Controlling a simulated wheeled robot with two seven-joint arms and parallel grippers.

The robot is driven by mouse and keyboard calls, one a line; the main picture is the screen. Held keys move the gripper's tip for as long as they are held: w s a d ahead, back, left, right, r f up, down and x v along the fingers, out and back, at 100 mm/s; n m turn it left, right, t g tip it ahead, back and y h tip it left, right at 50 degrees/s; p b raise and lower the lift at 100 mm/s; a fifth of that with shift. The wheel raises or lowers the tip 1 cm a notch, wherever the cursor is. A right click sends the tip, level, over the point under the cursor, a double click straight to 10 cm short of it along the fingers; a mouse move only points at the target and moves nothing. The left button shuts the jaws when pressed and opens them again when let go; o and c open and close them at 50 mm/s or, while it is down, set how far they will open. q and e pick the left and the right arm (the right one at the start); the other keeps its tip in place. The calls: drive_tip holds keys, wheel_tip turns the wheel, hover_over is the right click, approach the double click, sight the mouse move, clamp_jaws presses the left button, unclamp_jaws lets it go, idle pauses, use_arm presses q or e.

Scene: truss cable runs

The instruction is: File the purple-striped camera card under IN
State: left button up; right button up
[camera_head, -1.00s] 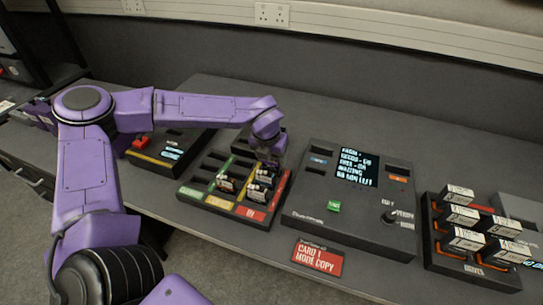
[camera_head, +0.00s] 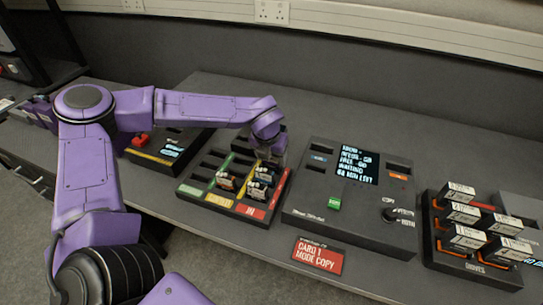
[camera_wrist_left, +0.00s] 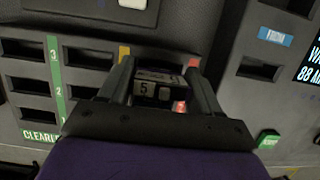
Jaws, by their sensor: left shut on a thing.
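A dark card rack (camera_head: 188,190) has slot columns with a green CLEARED strip, a yellow strip and a red IN strip (camera_head: 252,211). My left gripper (camera_head: 272,161) is low over the rear of the rack's right part. In the left wrist view its two fingers (camera_wrist_left: 158,78) are shut on a camera card (camera_wrist_left: 155,92) with a pale label, which sits between them low at the rack. I cannot tell how deep it is in a slot. Other cards (camera_head: 227,182) stand in the rack's middle and right columns. No purple stripe can be made out. My right gripper is out of view.
Right of the rack is a copier console (camera_head: 320,222) with a screen, a green button and a knob. A drive holder (camera_head: 470,268) with several white drives stands far right. A red card sign (camera_head: 318,256) is at the bench front. A box with a red button (camera_head: 141,141) is behind left.

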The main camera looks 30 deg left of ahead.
use_arm(q)
drive_tip(key=shift+f+b, duration=0.35)
drive_tip(key=shift+f, duration=0.35)
idle(0.6)
drive_tip(key=o, duration=1.3)
drive_tip(key=shift+c, duration=0.2)
drive_tip(key=shift+r, duration=0.15)
wheel_tip(320, 180, up, 7)
drive_tip(key=p, duration=0.6)
drive_tip(key=shift+r+p, duration=0.2)
drive_tip(key=shift+p, duration=0.1)
